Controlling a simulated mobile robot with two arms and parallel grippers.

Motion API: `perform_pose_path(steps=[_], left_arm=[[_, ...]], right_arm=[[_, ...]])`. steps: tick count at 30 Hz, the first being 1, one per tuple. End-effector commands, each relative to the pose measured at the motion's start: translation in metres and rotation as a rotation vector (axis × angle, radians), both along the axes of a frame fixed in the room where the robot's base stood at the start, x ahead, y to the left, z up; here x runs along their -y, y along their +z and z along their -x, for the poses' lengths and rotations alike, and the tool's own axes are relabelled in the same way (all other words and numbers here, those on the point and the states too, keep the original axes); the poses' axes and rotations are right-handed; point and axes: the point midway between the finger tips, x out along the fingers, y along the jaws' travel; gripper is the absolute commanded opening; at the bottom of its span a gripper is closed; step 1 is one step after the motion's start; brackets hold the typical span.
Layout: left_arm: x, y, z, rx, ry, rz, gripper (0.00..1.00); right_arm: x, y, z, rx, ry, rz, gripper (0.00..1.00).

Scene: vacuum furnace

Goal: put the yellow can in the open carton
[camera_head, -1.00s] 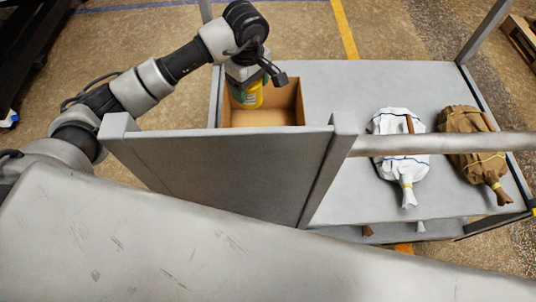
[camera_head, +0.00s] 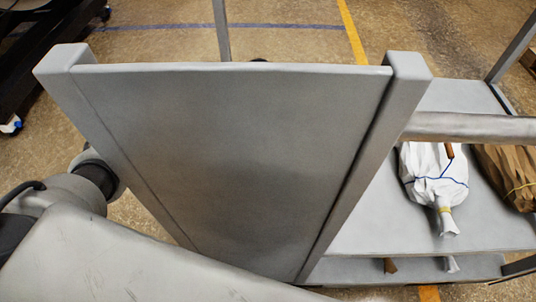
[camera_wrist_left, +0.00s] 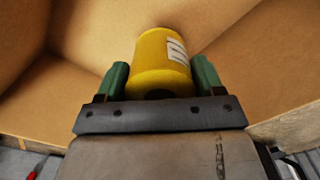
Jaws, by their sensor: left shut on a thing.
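The yellow can (camera_wrist_left: 160,58) shows in the left wrist view, with a white label on its side. My left gripper (camera_wrist_left: 163,80) is shut on it, with a green finger on either side. The brown walls of the open carton (camera_wrist_left: 265,60) surround the can in that view, so the can is inside or at the mouth of the carton. I cannot tell whether it touches the bottom. In the head view a grey panel hides the carton, the can and my left gripper. My right gripper is in neither view.
The upright grey panel (camera_head: 225,150) of the cart blocks much of the head view. A white wrapped bag (camera_head: 433,175) and a brown wrapped bag (camera_head: 508,172) lie on the cart shelf (camera_head: 375,215) at right. A rail (camera_head: 470,127) crosses above them.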

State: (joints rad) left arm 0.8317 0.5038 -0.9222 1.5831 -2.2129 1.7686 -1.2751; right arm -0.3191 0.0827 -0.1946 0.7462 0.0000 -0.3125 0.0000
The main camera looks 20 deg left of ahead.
Motion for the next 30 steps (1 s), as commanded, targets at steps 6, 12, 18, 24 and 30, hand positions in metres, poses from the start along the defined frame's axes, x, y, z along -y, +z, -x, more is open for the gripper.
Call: perform_pose_path(steps=[6,12,18,24,30], left_arm=[[0.001,-0.027,-0.001,0.002,0.001,0.003,0.34],[0.001,-0.049,0.000,-0.001,0.000,0.002,0.34],[0.001,-0.066,-0.001,0.003,-0.001,0.003,0.34],[0.000,-0.066,-0.001,0.004,-0.001,0.002,0.34],[0.000,-0.068,0.000,0.002,-0.001,0.001,0.71]], right_arm=[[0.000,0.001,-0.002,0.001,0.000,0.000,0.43],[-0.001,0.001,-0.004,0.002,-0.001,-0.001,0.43],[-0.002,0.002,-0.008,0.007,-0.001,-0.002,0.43],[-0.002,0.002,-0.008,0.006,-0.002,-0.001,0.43],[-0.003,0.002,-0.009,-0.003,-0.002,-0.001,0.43]])
